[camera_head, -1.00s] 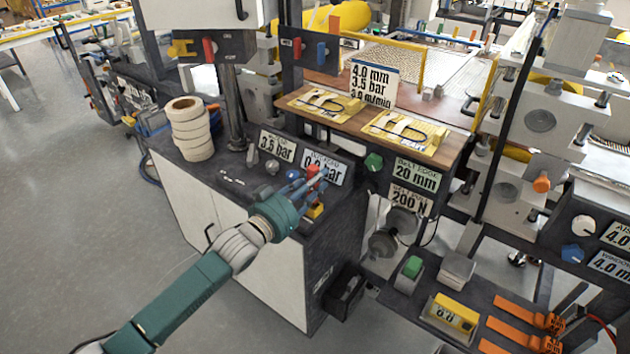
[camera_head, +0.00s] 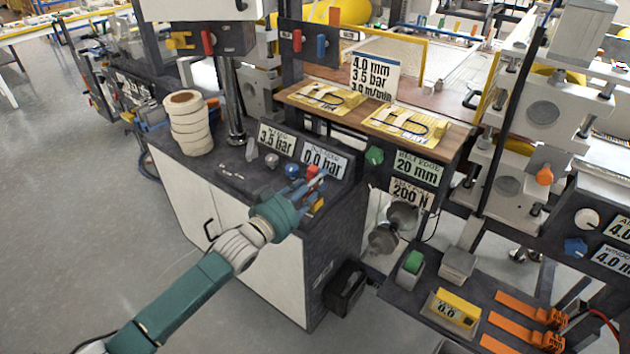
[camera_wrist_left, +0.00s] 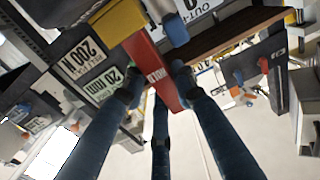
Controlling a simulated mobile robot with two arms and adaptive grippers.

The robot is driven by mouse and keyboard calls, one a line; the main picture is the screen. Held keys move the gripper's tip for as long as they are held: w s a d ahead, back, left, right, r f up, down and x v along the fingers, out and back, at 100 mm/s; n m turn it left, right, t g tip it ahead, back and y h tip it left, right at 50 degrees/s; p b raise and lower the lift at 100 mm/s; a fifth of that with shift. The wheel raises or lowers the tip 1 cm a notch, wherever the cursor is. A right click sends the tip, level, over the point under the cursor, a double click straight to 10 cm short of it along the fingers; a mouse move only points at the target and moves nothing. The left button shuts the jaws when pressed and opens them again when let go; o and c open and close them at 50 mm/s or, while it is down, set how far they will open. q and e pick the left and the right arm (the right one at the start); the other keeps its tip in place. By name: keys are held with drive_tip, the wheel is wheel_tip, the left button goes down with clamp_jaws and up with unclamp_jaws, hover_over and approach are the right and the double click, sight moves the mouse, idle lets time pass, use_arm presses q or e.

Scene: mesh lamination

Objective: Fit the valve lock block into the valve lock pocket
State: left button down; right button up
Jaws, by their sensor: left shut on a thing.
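My left gripper (camera_head: 309,183) is over the right end of the dark console top, close to its front edge. In the left wrist view its blue fingers (camera_wrist_left: 158,80) are closed around a red block (camera_wrist_left: 152,70) with white lettering, taken here as the valve lock block. A bit of the red block also shows at the fingertips in the head view (camera_head: 313,171). A yellow part (camera_wrist_left: 75,14) is close to the upper end of the red block, and a yellow part (camera_head: 317,204) shows beside the fingers in the head view. I cannot make out the pocket. My right gripper is out of view.
A pressure sign (camera_head: 322,160) reading 0.0 bar stands just behind the gripper. A stack of white rolls (camera_head: 188,122) stands at the console's left. A green knob (camera_head: 374,156) is to the right.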

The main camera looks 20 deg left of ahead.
use_arm(q)
drive_tip(key=shift+f+b, duration=0.3)
drive_tip(key=shift+f, duration=0.15)
drive_tip(key=c, duration=1.3)
unclamp_jaws()
drive_tip(key=shift+s, duration=0.1)
drive_tip(key=v, duration=1.1)
drive_tip(key=shift+s+a, duration=0.15)
drive_tip(key=shift+s, duration=0.25)
